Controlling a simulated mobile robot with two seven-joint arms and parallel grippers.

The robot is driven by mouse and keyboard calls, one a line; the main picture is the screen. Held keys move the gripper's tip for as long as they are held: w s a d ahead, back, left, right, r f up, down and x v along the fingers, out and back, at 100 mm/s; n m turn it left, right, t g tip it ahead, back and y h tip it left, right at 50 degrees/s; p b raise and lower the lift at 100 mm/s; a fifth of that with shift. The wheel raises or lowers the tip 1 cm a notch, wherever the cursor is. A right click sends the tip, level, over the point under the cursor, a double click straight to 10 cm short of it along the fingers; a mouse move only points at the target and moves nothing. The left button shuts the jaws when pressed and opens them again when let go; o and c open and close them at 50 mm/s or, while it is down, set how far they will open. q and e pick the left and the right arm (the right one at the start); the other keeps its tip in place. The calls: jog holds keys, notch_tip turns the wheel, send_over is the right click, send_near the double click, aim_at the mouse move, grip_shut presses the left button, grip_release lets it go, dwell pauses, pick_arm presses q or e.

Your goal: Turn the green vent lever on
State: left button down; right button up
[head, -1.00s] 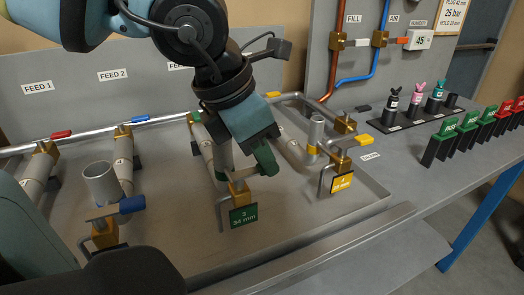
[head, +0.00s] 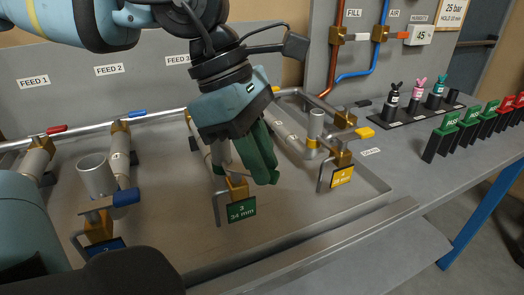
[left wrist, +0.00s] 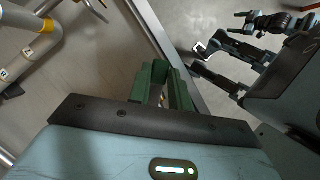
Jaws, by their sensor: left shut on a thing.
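The brass vent valve (head: 237,187) stands above the green plate marked 3, 34 mm (head: 241,209) in the middle of the tray. My left gripper (head: 266,170) reaches down from above, its dark green fingers just right of and above this valve. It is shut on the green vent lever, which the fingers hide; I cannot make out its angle. The left wrist view shows the two fingers (left wrist: 165,92) near the tray's edge, with a small brassy patch between them. In that view, dark jointed parts at upper right may be my right arm; its jaw state is unclear.
A blue lever (head: 126,197) is on the valve at left, beside an upright grey pipe (head: 96,176). A yellow lever (head: 364,132) and its valve (head: 342,159) stand to the right. The metal tray's front rim (head: 330,229) is clear.

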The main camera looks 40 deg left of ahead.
aim_at(238, 169)
pick_arm(q)
jog(key=shift+s+m+g, duration=0.5)
jog(key=shift+m+g, duration=0.1)
jog(key=shift+m, duration=0.95)
jog(key=shift+s+m+g, duration=0.5)
jog(key=shift+m+g, duration=0.1)
jog(key=shift+m, duration=1)
jog(key=shift+s+m+g, duration=0.5)
jog(key=shift+m+g, duration=0.1)
jog(key=shift+m, duration=0.95)
jog(key=c, duration=1.3)
grip_release()
jog(key=shift+v, duration=3.95)
jog(key=shift+w, duration=0.1)
